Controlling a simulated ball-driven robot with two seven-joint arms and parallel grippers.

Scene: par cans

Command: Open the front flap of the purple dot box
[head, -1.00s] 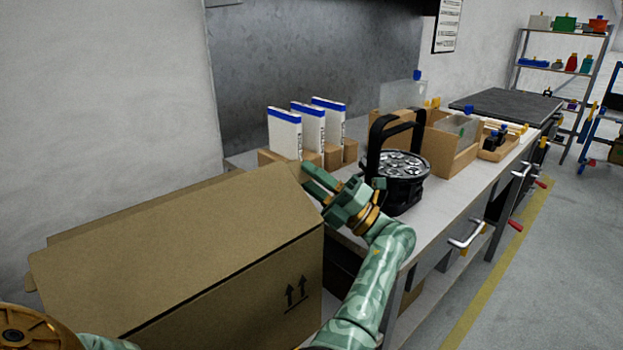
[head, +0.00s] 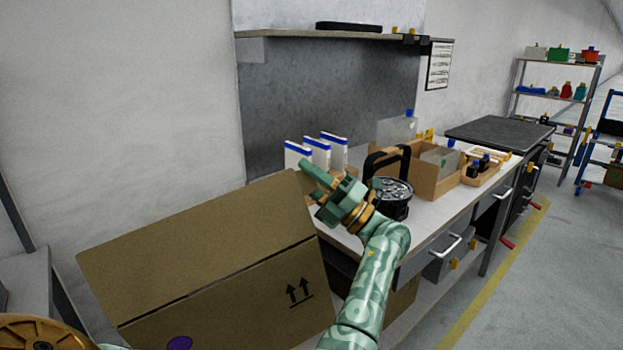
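The brown cardboard box (head: 225,290) stands at the lower left, with a purple dot (head: 180,343) low on its front face, partly cut by the picture edge. Its broad upper panel (head: 200,232) covers the top and slopes toward me. A dark line runs between that panel and the front face.
A workbench (head: 420,222) runs behind and right of the box. It holds a black par can (head: 392,196), white-and-blue boxes (head: 334,150) and an open cardboard tray (head: 436,180). A shelf (head: 340,35) hangs above. The floor at right (head: 560,290) is clear.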

